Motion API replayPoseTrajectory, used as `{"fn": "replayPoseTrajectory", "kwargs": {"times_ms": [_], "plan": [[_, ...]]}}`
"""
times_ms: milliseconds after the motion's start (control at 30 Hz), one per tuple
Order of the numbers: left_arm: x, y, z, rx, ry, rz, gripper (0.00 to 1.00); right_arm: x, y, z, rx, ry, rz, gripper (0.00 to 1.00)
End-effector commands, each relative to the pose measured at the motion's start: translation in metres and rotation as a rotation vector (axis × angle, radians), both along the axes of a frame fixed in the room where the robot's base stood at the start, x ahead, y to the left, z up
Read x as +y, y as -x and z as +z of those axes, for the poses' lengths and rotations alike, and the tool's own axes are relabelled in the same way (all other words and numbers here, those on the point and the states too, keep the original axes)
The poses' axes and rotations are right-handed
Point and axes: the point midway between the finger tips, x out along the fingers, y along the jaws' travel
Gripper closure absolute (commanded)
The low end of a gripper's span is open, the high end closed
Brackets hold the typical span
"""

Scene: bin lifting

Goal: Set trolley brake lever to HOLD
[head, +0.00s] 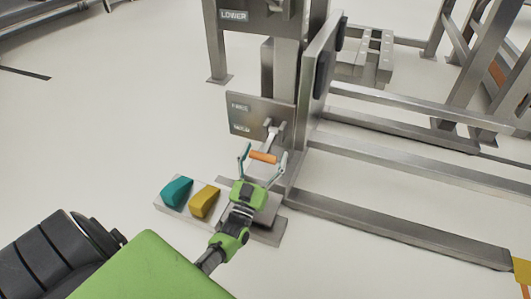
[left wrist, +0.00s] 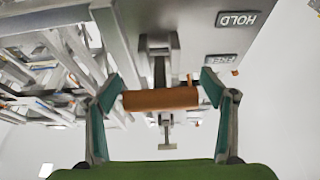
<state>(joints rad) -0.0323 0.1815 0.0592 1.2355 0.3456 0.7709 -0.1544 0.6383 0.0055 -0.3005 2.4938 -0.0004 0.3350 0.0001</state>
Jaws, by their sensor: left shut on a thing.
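The brake lever's orange handle (head: 263,157) sticks out from a grey metal plate (head: 258,110) on the trolley frame. The plate carries a FREE label (head: 238,107) above a HOLD label (head: 240,128). My left gripper (head: 264,156) is shut on the orange handle, one finger at each end. In the left wrist view, the handle (left wrist: 160,98) spans between the teal fingertips, with the lever's metal arm behind it. There the HOLD label (left wrist: 237,20) reads upside down, and the FREE label (left wrist: 221,65) is partly behind a finger. My right gripper is not in view.
A teal pedal (head: 177,191) and a yellow pedal (head: 204,201) sit on a low base just left of my left gripper. A LOWER label (head: 233,15) is on the panel above. Metal rails (head: 400,229) run along the floor to the right. Open floor lies to the left.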

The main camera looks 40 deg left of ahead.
Motion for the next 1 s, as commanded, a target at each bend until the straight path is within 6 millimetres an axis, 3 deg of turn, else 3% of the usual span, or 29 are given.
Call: {"fn": "replayPoseTrajectory", "kwargs": {"times_ms": [33,900,933,1000], "plan": [[-0.0005,0.0004,-0.0064,0.015,0.004,-0.001,0.63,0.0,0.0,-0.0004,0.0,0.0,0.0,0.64],[-0.0008,0.0001,-0.0055,0.014,0.003,-0.002,0.63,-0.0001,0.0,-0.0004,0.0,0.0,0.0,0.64],[-0.0008,0.0001,-0.0055,0.014,0.003,-0.002,0.19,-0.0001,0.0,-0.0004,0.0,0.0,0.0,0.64],[-0.0007,0.0002,-0.005,0.013,0.003,-0.002,0.07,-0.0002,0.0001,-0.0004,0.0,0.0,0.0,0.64]]}}
